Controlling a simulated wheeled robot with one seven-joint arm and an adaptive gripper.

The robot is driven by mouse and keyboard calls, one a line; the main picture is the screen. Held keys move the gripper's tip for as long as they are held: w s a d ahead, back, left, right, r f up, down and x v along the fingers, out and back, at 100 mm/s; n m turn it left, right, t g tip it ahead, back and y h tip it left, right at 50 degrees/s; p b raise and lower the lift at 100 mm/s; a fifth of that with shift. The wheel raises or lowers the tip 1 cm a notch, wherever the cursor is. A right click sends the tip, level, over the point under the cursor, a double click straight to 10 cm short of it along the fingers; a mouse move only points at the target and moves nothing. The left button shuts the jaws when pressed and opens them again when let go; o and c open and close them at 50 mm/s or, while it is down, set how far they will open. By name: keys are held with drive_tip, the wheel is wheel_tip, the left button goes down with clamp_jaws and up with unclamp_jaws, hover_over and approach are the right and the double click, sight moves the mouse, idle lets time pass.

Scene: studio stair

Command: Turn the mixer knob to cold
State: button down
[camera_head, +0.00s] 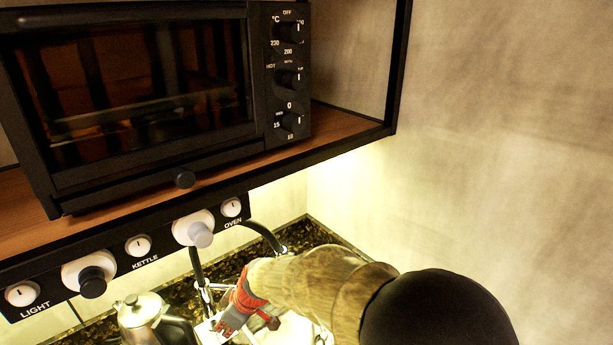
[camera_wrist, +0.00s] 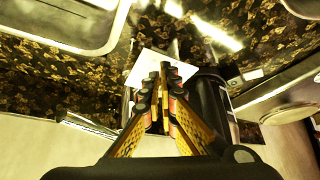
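My gripper (camera_wrist: 160,76) has its two fingers brought together at the tips, with no clear object between them. In the head view my gripper (camera_head: 222,330) is low in the picture, beside a chrome fitting (camera_head: 205,292) at the counter. A white square piece (camera_wrist: 148,66) lies just beyond the fingertips in the wrist view. I cannot make out the mixer knob for certain, nor whether the fingers touch it. The fingers and arm hide part of that area.
A kettle (camera_head: 146,312) stands left of my gripper on the dark speckled counter (camera_head: 312,236). Above is a panel (camera_head: 118,232) with switches and plugs. An oven (camera_head: 140,100) sits on a wooden shelf (camera_head: 345,122). A plain wall (camera_head: 500,140) is at right.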

drive_tip(key=shift+w+d+f+b, duration=0.15)
drive_tip(key=shift+w+b, duration=0.35)
drive_tip(key=shift+b, duration=1.05)
drive_tip(key=shift+d+b, duration=0.3)
drive_tip(key=shift+b, duration=0.2)
wheel_tip(320, 180, up, 6)
drive_tip(key=p, duration=0.2)
idle(0.5)
drive_tip(key=shift+p, duration=0.4)
